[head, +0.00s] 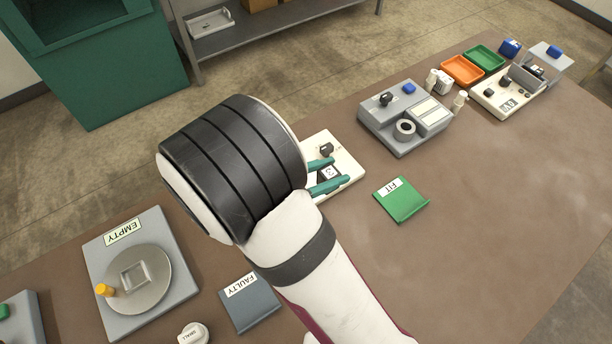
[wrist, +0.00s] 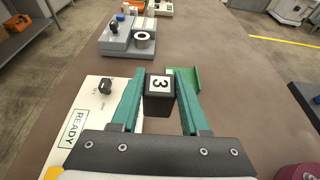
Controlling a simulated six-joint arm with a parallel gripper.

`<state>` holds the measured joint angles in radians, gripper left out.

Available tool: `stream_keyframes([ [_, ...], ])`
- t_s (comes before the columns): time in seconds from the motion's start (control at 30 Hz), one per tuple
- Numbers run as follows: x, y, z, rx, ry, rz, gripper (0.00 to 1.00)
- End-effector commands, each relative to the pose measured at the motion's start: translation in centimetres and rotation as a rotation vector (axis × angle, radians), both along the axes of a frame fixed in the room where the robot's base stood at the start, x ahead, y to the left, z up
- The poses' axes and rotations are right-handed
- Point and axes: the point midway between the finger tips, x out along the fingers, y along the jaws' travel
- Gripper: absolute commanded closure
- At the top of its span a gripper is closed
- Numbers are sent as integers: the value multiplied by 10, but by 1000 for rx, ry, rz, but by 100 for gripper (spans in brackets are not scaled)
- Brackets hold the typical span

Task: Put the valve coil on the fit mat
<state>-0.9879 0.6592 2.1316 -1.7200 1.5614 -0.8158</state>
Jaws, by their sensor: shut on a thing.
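The valve coil, a dark block with a white "3" label (wrist: 159,84), sits between the teal fingers of my gripper (wrist: 160,92). It also shows in the head view (head: 329,173), partly hidden by the fingers of my gripper (head: 326,178). My gripper is shut on it, over or beside the white READY board (wrist: 92,112); its exact height is unclear. The green fit mat (head: 403,203), labelled FIT, lies apart on the table, to the right of my gripper in the head view. In the wrist view the mat (wrist: 189,78) is partly hidden behind the right finger.
A black knob-like part (wrist: 105,86) stands on the READY board. A grey device (head: 392,133) stands beyond, with orange (head: 462,70) and green trays (head: 486,57) farther back. The FAULTY mat (head: 249,303) and EMPTY plate (head: 105,262) lie nearer. The table right of the fit mat is clear.

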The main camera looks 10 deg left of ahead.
Motion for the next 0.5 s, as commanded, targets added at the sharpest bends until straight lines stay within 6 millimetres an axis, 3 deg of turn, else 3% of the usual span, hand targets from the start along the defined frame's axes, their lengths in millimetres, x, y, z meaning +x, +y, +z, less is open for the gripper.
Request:
stream_keyframes([
  [0.27, 7, -25, 4, -5, -5, -28, 100],
  [0.37, 17, -58, 3, -11, -12, -77, 100],
  [0.5, 26, -129, 0, -19, -19, -178, 100],
])
